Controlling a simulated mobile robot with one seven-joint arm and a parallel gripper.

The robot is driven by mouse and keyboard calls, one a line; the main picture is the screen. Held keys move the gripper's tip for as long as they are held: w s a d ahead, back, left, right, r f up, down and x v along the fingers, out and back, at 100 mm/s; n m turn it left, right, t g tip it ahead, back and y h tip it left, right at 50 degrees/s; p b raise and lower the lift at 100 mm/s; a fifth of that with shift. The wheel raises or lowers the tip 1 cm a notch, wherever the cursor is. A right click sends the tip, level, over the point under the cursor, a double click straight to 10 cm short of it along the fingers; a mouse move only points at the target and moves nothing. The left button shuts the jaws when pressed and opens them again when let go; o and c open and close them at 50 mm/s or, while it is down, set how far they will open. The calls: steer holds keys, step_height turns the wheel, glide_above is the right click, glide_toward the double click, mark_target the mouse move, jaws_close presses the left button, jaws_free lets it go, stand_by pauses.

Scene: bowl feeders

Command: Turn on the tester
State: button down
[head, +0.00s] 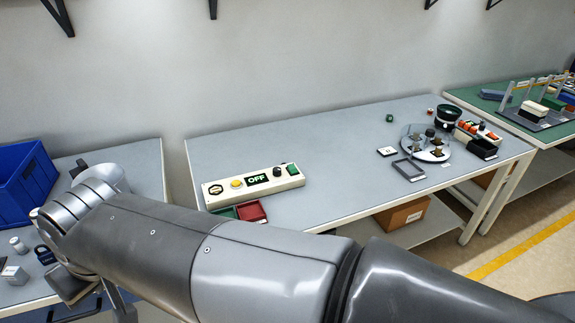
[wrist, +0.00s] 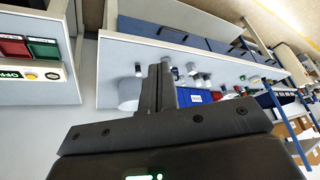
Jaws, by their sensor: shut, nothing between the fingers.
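The tester is a long cream box (head: 215,201) near the front left of the middle table. Its display (head: 257,178) reads OFF. In the wrist view part of the tester (wrist: 41,66) shows at the left edge, with the yellow button and part of the display. My gripper (wrist: 160,68) is shut and empty, off to the side of the tester, over the left table's area. In the head view my arm mostly hides it.
Red (head: 251,211) and green bins sit just in front of the tester. A blue crate (head: 25,185) and small parts are on the left table. A bowl feeder (head: 447,118) and trays are at the middle table's right; its centre is clear.

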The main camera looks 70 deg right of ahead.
mark_target(293, 169)
steer(key=w+d+f+m+g+h, duration=0.1)
steer(key=w+d+f+m, duration=0.3)
steer(key=d, duration=0.5)
steer(key=w+d+f+m+g+h, duration=0.1)
steer(key=w+d+m, duration=0.4)
steer(key=d, duration=0.5)
steer(key=w+d+f+m+g+h, duration=0.1)
steer(key=w+d+f+m, duration=0.2)
steer(key=d+m, duration=0.45)
steer(key=s+d+f+m+g+h, duration=0.1)
steer(key=s+d+m+g+h, duration=0.1)
steer(key=d, duration=0.9)
steer(key=s+d+f+m+g+h, duration=0.2)
steer(key=s+d+m, duration=0.3)
steer(key=d, duration=0.7)
steer(key=s+d+f+m+g+h, duration=0.1)
steer(key=s+d+f+m+g, duration=0.1)
steer(key=d, duration=1)
steer(key=shift+s+d+f+m+g+h, duration=0.2)
steer(key=shift+s+m+g+h, duration=0.15)
steer(key=shift+s+m, duration=0.65)
steer(key=shift+s+f, duration=0.1)
steer(key=shift+s, duration=0.05)
